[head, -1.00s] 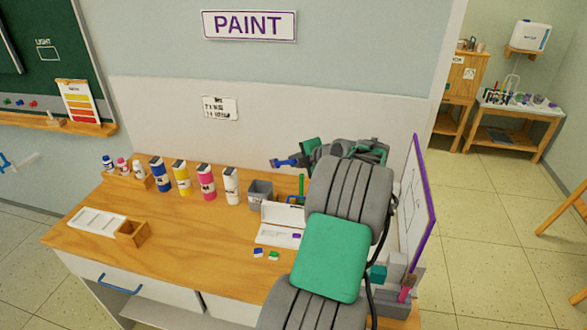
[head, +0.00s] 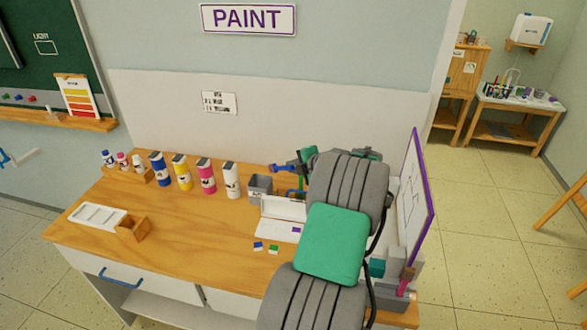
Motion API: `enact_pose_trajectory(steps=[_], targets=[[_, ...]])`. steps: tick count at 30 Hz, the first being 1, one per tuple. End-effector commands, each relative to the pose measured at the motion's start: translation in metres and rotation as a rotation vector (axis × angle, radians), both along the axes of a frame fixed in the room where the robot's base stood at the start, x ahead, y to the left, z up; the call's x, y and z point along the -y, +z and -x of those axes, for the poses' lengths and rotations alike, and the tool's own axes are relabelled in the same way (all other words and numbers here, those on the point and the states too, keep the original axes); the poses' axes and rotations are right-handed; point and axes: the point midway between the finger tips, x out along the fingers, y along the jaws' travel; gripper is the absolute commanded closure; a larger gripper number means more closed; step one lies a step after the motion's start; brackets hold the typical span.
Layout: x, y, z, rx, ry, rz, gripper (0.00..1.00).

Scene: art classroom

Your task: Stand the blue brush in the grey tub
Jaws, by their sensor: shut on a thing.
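The grey tub (head: 260,189) stands on the wooden table, right of the white paint bottle. My gripper (head: 302,163) is shut on the blue brush (head: 281,168), just right of and above the tub. The brush lies roughly level, with its blue end pointing left over the tub's right side. It appears above the tub's rim and apart from it. My arm hides much of the gripper and the rest of the brush.
Blue, yellow, pink and white bottles (head: 231,180) stand left of the tub. An open white box (head: 280,208) lies in front of it. A purple-edged board (head: 418,190) stands at the right. The table's middle (head: 190,225) is clear.

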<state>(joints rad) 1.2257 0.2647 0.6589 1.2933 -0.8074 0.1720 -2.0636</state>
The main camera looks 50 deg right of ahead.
Motion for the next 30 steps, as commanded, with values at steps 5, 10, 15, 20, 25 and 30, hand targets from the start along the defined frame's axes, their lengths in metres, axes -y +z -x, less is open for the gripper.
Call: enact_pose_trajectory(steps=[5, 10, 15, 20, 25, 30], targets=[[0.000, -0.004, 0.000, 0.001, 0.000, 0.000, 1.00], [0.000, -0.004, 0.000, 0.001, 0.000, 0.000, 1.00], [0.000, -0.004, 0.000, 0.000, 0.000, 0.000, 0.73], [0.000, -0.004, 0.000, 0.000, 0.000, 0.000, 0.65], [0.000, -0.003, 0.000, 0.000, 0.000, 0.000, 0.65], [0.000, 0.010, 0.000, 0.000, -0.001, -0.001, 0.65]])
